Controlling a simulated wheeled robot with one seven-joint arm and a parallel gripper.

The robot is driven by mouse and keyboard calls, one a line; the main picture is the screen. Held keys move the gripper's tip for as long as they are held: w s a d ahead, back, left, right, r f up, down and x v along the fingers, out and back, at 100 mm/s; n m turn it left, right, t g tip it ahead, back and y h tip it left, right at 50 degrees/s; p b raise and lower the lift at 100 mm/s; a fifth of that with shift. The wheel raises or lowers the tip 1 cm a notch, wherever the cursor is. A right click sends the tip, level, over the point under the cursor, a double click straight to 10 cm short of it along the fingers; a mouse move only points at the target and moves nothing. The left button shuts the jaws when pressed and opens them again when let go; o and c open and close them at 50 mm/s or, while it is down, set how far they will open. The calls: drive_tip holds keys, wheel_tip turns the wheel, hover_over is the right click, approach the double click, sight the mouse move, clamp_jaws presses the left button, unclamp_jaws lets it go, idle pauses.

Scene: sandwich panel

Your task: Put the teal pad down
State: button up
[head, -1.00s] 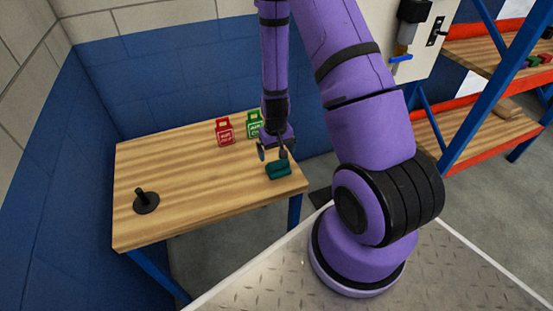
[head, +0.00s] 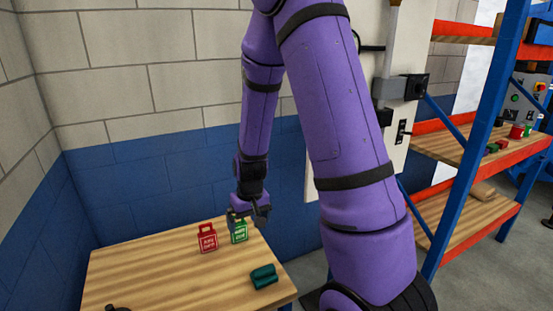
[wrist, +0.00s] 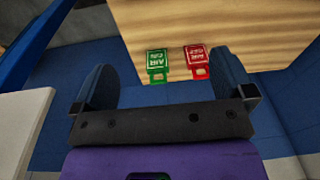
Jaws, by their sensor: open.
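The teal pad (head: 264,276) lies on the wooden table (head: 180,275), near its right edge. My gripper (head: 248,215) is open and empty, raised above the table's back part and apart from the pad. In the wrist view my gripper's two fingers (wrist: 165,88) stand wide apart with nothing between them. The pad does not show in the wrist view.
A black object (head: 118,308) is cut off at the front left. A blue-and-orange shelf (head: 470,150) stands at right.

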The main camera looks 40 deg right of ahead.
drive_tip(key=s+a+r+n+t, duration=0.15)
drive_tip(key=s+r, duration=0.25)
drive_tip(key=r, duration=0.4)
drive_tip(key=s+a+r+t, duration=0.1)
drive_tip(key=s+a+r, duration=0.25)
drive_tip(key=r, duration=0.55)
drive_tip(key=s+a+r+n+t, duration=0.15)
drive_tip(key=s+r, duration=0.25)
drive_tip(key=r, duration=0.4)
drive_tip(key=s+a+r, duration=0.1)
drive_tip(key=s+r, duration=0.3)
drive_tip(key=s, duration=0.5)
drive_tip(key=shift+a+r, duration=0.25)
drive_tip(key=shift+r, duration=0.15)
